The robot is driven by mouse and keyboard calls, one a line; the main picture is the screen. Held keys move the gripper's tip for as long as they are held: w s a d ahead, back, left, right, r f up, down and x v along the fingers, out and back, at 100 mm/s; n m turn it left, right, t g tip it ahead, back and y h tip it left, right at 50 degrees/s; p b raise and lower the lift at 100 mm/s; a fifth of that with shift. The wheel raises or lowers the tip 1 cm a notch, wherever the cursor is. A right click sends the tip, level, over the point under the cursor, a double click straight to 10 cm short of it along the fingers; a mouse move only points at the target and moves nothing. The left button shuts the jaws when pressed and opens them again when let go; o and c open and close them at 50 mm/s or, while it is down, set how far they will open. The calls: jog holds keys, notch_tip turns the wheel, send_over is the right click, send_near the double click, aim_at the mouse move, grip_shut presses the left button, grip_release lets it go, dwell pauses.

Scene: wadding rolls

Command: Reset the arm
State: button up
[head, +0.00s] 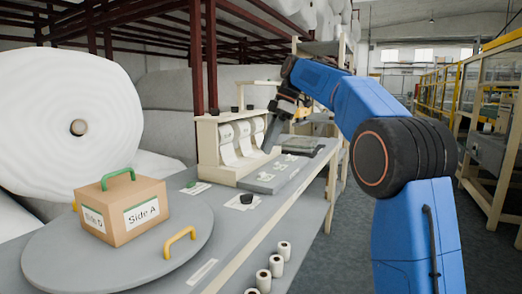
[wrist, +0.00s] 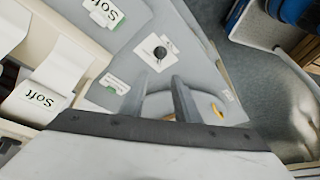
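My gripper (head: 272,138) hangs from the blue arm above the bench, in front of the cream dispenser, in the head view. In the wrist view its two grey fingers (wrist: 158,80) stand apart with nothing between them. The arm is bent, reaching up and then forward over the bench. The fingertips are small and dark in the head view. No object shows in the grip.
A cardboard box (head: 128,208) marked Side A sits on a grey turntable (head: 60,262) with a yellow handle (head: 179,240). A cream dispenser (head: 207,150) holds label strips. A large white roll (head: 60,120) stands left.

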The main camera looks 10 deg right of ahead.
jog(key=s+d+f+m+t+h, duration=0.1)
jog(key=s+d+f+m, duration=0.25)
jog(key=s, duration=0.45)
jog(key=s+d+f+m+t, duration=0.1)
jog(key=s+d+f+m, duration=0.2)
jog(key=s, duration=0.5)
jog(key=s+d+f+m+t+h, duration=0.1)
jog(key=s+f+m, duration=0.25)
jog(key=s, duration=0.45)
jog(key=s+d+f+m+t+h, duration=0.1)
jog(key=s+f+m, duration=0.3)
jog(key=s+f, duration=0.6)
jog(key=s+d+f+m+t+h, duration=0.1)
jog(key=s+d+f+m, duration=0.3)
jog(key=s+f, duration=0.5)
jog(key=shift+s+d+f+m, duration=0.35)
jog(key=shift+s+m, duration=0.05)
jog(key=shift+s, duration=0.3)
